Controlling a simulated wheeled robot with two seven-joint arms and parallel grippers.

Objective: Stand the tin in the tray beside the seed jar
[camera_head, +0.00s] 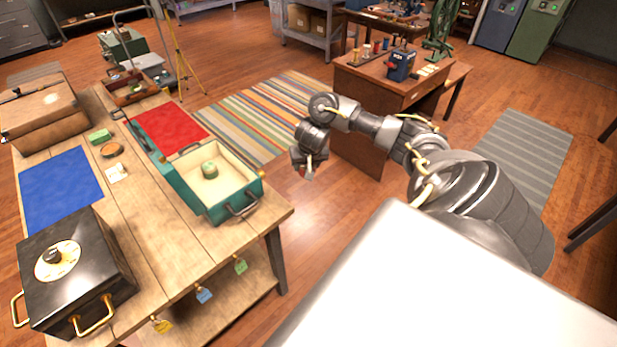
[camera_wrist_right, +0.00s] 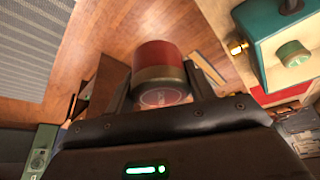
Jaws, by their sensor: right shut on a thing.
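My right gripper (camera_wrist_right: 158,78) is shut on the tin (camera_wrist_right: 158,62), a short red cylinder with a tan band and a dark red round end. In the head view, the right gripper (camera_head: 303,172) hangs over the floor, right of the wooden table, with a bit of red between its fingers. The tray (camera_head: 240,212), a teal open case with a cream inside, sits at the table's right side. A small round green thing, apparently the seed jar (camera_head: 210,170), stands in it. The jar also shows in the wrist view (camera_wrist_right: 293,53). My left gripper is out of view.
Cream floor shows bare around the jar. A black box with a dial (camera_head: 75,270), a blue mat (camera_head: 60,187), a red mat (camera_head: 170,130) and a brown case (camera_head: 45,115) occupy the table. A wooden desk (camera_head: 365,95) stands behind my right arm.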

